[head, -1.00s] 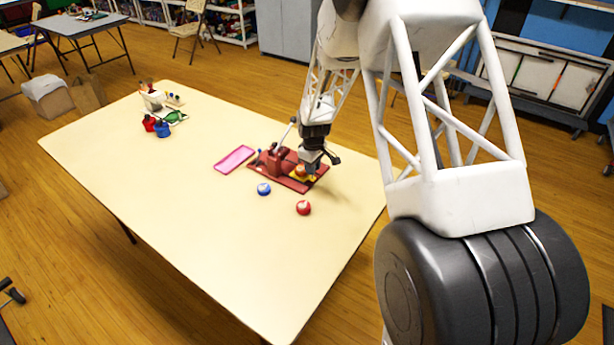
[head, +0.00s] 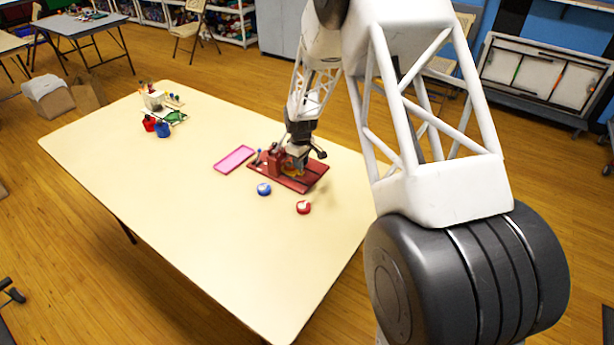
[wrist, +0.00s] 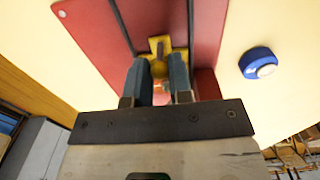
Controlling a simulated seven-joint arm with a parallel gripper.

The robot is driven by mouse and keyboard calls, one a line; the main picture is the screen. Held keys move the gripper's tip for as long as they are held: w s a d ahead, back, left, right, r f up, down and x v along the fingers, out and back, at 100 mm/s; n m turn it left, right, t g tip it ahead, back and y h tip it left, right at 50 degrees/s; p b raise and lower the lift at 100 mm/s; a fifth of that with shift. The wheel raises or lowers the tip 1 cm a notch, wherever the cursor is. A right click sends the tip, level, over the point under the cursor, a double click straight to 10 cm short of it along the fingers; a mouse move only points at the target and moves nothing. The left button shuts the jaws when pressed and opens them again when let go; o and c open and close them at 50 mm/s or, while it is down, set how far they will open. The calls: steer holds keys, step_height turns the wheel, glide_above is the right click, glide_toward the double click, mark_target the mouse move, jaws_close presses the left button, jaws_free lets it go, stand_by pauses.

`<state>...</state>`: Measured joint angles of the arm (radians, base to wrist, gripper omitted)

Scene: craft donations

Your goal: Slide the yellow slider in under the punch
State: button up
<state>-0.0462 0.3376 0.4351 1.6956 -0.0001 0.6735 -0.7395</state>
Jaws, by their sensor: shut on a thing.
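The yellow slider (wrist: 161,46) lies in the track of the red press base (wrist: 98,22), partly covered by my fingers. My gripper (wrist: 160,72) is shut on the slider, one finger on each side of it. A small reddish part shows between the fingers, too hidden to make out. In the head view, my gripper (head: 297,166) is low over the base, close beside the red upright punch body (head: 275,158), and only a little yellow shows below it. The punch itself is mostly hidden, so I cannot tell whether the slider is under it.
A pink tray (head: 235,158) lies left of the press. A blue round piece (head: 264,189) and a red round piece (head: 303,207) lie in front of it. Red and blue containers (head: 157,127) stand at the far left. The table's near part is clear.

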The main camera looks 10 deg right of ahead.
mark_target(291, 164)
steer(key=shift+w+a+r, duration=0.1)
steer(key=shift+w+a, duration=1.1)
steer(key=shift+w+a+r, duration=0.1)
steer(key=shift+w+a, duration=0.3)
steer(key=shift+o, duration=0.2)
steer(key=o, duration=0.7)
steer(key=shift+o, duration=0.2)
steer(key=shift+w+r, duration=0.1)
steer(key=shift+r, duration=0.05)
steer(key=shift+w+a+r, duration=0.1)
steer(key=shift+r, duration=1.4)
steer(key=shift+a+r, duration=0.1)
steer(key=shift+r, duration=1.35)
steer(key=shift+s+d+r, duration=0.3)
steer(key=shift+r, duration=0.35)
